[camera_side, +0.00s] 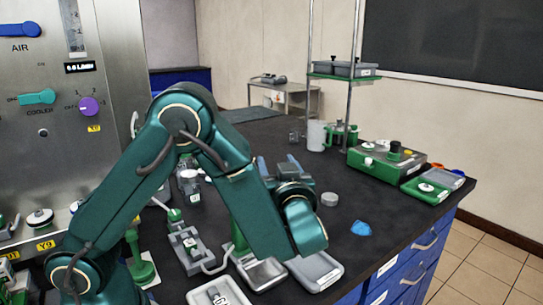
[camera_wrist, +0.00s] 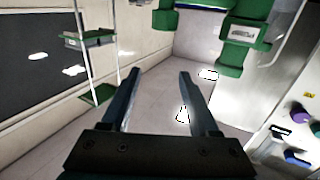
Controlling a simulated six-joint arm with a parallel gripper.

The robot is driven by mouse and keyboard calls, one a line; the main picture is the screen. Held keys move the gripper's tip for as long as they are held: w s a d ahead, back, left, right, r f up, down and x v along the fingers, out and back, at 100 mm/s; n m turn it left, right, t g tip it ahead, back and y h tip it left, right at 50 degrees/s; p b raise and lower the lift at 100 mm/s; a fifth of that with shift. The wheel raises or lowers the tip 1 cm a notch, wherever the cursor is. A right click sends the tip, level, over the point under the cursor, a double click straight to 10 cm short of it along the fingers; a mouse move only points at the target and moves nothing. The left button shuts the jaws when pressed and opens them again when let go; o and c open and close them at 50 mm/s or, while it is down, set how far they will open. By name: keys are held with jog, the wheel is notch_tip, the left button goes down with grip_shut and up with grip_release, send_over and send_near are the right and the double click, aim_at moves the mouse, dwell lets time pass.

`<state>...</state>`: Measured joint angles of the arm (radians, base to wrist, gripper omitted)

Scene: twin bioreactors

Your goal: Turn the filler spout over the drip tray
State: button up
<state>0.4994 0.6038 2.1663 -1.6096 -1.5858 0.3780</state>
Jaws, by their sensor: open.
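My gripper (camera_side: 277,162) is open and empty. Its two fingers point up and away from the bench in the side view. In the wrist view the fingers (camera_wrist: 159,75) are spread with nothing between them. A green post (camera_side: 239,236), which may be the filler's stand, rises behind my arm. Its upper part is hidden, and I cannot make out the spout. A shallow grey tray (camera_side: 263,273), which may be the drip tray, lies at the post's foot, partly covered by my arm. My gripper is above and behind this tray, apart from it.
A second grey tray (camera_side: 317,272) lies to the right, with a blue object (camera_side: 361,228) beyond it. A green instrument box (camera_side: 387,165) and a rod stand (camera_side: 349,100) are farther back. A steel control panel (camera_side: 60,120) stands at left.

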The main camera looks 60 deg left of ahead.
jog(key=shift+w+a+f, duration=0.4)
jog(key=shift+a+f, duration=0.35)
jog(key=shift+f, duration=0.3)
jog(key=shift+w+a+f, duration=0.35)
jog(key=shift+a+f, duration=0.45)
jog(key=shift+f, duration=0.2)
jog(key=shift+w+a+f, duration=0.4)
jog(key=shift+a+f, duration=0.35)
jog(key=shift+f, duration=0.3)
grip_shut()
